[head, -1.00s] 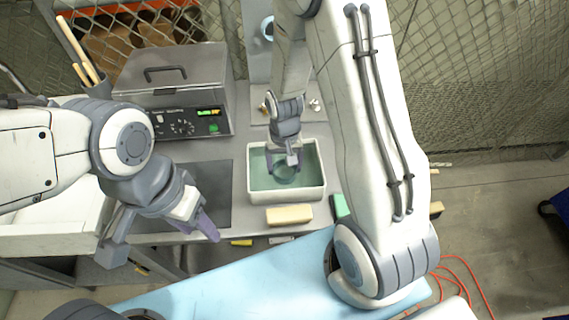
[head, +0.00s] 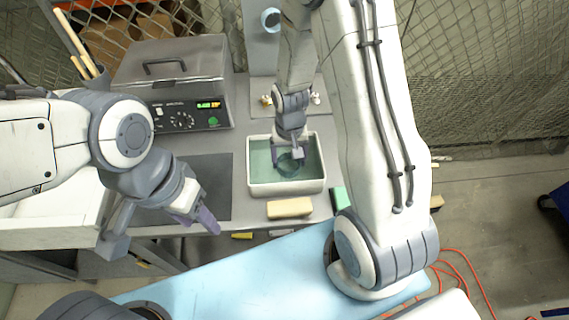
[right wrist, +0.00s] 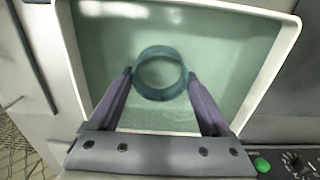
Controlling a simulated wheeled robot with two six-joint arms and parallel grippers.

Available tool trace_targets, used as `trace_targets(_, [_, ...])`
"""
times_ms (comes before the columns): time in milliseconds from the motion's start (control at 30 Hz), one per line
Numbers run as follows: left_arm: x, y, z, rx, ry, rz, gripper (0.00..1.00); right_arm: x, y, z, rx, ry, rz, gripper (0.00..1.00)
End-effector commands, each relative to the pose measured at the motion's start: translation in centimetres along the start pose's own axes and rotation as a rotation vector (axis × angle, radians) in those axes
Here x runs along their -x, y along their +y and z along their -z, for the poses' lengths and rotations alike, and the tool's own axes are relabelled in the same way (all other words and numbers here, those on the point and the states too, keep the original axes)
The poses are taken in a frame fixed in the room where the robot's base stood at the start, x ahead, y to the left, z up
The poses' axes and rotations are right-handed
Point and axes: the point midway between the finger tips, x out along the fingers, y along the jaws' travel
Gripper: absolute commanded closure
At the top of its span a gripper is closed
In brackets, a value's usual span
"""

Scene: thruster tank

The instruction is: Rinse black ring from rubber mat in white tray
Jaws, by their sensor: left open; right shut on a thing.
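The white tray (head: 287,188) stands on the grey bench and holds greenish liquid. The black ring (right wrist: 160,93) is in the tray, looking dark teal through the liquid; it also shows in the head view (head: 290,166). My right gripper (right wrist: 158,74) reaches down into the tray and is shut on the ring, one purple finger on each side of it. The dark rubber mat (head: 215,176) lies flat on the bench left of the tray, its visible part bare. My left gripper (head: 196,220) is open and empty over the front edge of the mat and bench, partly hiding the mat.
A lidded machine with a control panel (head: 190,117) stands behind the mat. A tan block (head: 289,208) lies in front of the tray, with a green block (head: 338,199) to its right. A white basin (head: 50,225) is at left. A faucet fixture (head: 266,100) is behind the tray.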

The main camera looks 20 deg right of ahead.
Motion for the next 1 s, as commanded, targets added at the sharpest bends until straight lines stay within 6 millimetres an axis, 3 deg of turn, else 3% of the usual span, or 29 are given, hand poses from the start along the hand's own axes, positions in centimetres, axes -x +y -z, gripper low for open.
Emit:
trace_targets(267, [0.0,0.0,0.0,0.000,0.000,0.000,0.50,0.0,0.3,0.0,0.001,0.000,0.000,0.72])
trace_targets(733, [0.3,0.0,0.0,0.000,0.000,0.000,0.50,0.0,-1.2,0.0,0.001,0.000,0.000,0.72])
trace_targets(1000, [0.3,0.0,0.0,0.000,0.000,0.000,0.50,0.0,-0.8,0.0,-0.001,-0.001,0.000,0.72])
